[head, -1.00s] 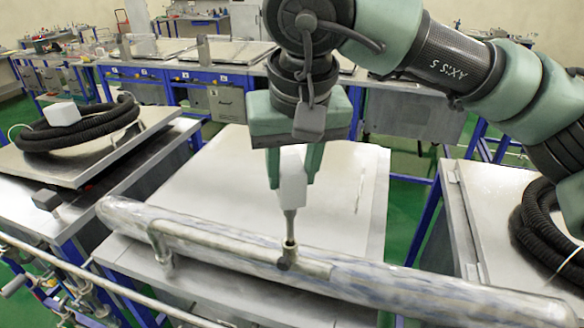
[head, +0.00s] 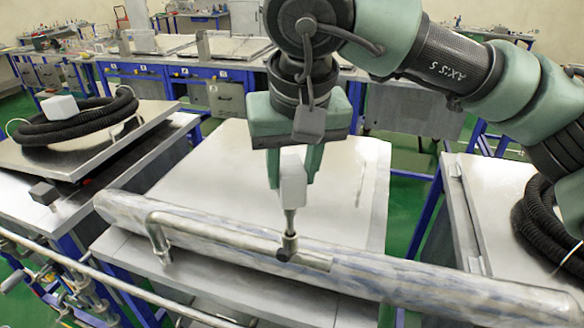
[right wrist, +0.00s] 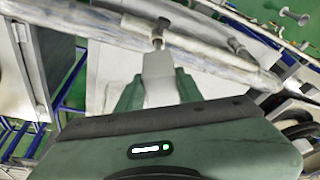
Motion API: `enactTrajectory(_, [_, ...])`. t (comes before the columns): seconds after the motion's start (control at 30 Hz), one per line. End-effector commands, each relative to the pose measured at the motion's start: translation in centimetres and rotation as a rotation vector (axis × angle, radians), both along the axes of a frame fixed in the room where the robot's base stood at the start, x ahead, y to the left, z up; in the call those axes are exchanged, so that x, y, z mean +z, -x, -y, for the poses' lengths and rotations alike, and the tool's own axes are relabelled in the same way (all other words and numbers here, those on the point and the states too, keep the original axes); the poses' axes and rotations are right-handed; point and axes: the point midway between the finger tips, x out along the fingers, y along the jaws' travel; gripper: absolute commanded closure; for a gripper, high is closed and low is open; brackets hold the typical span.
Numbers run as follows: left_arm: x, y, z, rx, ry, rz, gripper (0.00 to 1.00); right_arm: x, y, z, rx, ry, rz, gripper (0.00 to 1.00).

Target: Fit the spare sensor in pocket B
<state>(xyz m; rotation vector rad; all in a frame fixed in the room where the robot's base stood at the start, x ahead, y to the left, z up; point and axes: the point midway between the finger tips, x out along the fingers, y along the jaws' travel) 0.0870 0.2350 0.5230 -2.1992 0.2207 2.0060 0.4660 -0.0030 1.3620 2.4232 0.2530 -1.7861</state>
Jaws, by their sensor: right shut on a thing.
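My right gripper (head: 292,178) is shut on a white block (head: 292,190). A short metal stem (head: 290,218) runs down from the block to a dark fitting (head: 287,245) on a thin metal bar (head: 220,237). The bar lies along the front of a large mottled pipe (head: 400,275), and its left end bends down. In the right wrist view the white block (right wrist: 158,78) sits between the fingers, with the stem end at the pipe. I cannot make out a marked pocket B, nor tell which item is the spare sensor. My left gripper is not in view.
A pale flat bench top (head: 240,180) lies behind the pipe, mostly clear. A black hose coil (head: 90,125) with a white box (head: 60,108) on it rests on the left bench. Another black hose (head: 545,235) lies on the right bench. Metal rails cross the front left.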

Motion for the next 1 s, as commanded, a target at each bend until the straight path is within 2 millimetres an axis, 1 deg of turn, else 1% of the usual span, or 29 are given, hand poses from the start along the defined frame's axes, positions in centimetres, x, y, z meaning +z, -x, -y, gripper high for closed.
enactTrajectory(0.97, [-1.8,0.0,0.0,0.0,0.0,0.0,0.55,-2.2,0.0,0.0,-0.001,0.0,0.001,1.0])
enactTrajectory(1.0, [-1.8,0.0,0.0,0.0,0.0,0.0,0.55,-2.2,0.0,0.0,-0.001,0.0,0.001,0.61])
